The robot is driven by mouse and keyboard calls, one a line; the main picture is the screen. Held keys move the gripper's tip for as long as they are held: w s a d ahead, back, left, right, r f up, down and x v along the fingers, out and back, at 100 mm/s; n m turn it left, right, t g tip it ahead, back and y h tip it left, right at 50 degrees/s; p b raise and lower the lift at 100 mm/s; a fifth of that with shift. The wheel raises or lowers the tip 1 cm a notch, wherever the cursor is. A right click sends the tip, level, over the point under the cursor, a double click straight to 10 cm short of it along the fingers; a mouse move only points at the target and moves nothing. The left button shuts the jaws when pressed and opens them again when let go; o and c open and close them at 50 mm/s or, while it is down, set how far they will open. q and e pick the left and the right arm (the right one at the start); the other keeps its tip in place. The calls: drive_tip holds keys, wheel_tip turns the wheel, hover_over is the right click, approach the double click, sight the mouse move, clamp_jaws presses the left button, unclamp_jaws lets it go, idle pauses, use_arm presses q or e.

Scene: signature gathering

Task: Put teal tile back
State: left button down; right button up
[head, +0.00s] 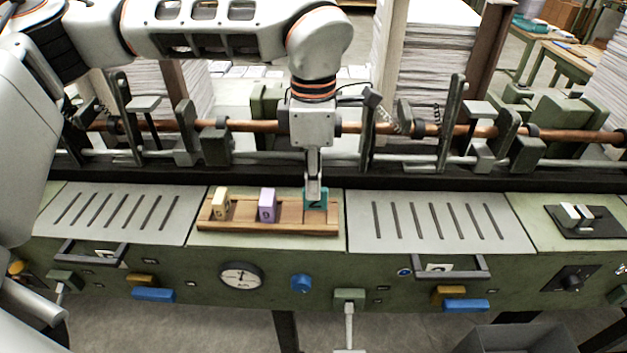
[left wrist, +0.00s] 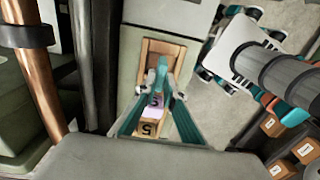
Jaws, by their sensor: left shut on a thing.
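The teal tile (head: 317,202), with a dark mark on its face, is at the right end of the wooden rack (head: 290,230). My left gripper (head: 314,190) reaches down from above and is shut on it. I cannot tell whether the tile rests fully in its place. The purple tile (head: 267,205) stands in the middle of the rack and the yellow tile (head: 220,204) near its left end. In the left wrist view the teal tile (left wrist: 160,75) is between the fingertips, in line with the other two. My right gripper is not in view.
Slotted grey plates (head: 440,220) flank the rack on the green machine. A copper-coloured bar (head: 350,127) with clamps runs behind, close to my left wrist. Below the rack, the front panel carries a dial (head: 241,275), a blue knob (head: 301,283) and a lever (head: 349,315).

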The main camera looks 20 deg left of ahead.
use_arm(q)
drive_tip(key=shift+f, duration=0.35)
drive_tip(key=shift+f, duration=0.2)
drive_tip(key=c, duration=2.1)
unclamp_jaws()
drive_tip(key=shift+c, duration=0.2)
drive_tip(key=shift+r, duration=0.1)
drive_tip(key=shift+r, duration=0.2)
wheel_tip(320, 180, up, 13)
drive_tip(key=shift+f+p, duration=0.15)
drive_tip(key=shift+p, duration=0.2)
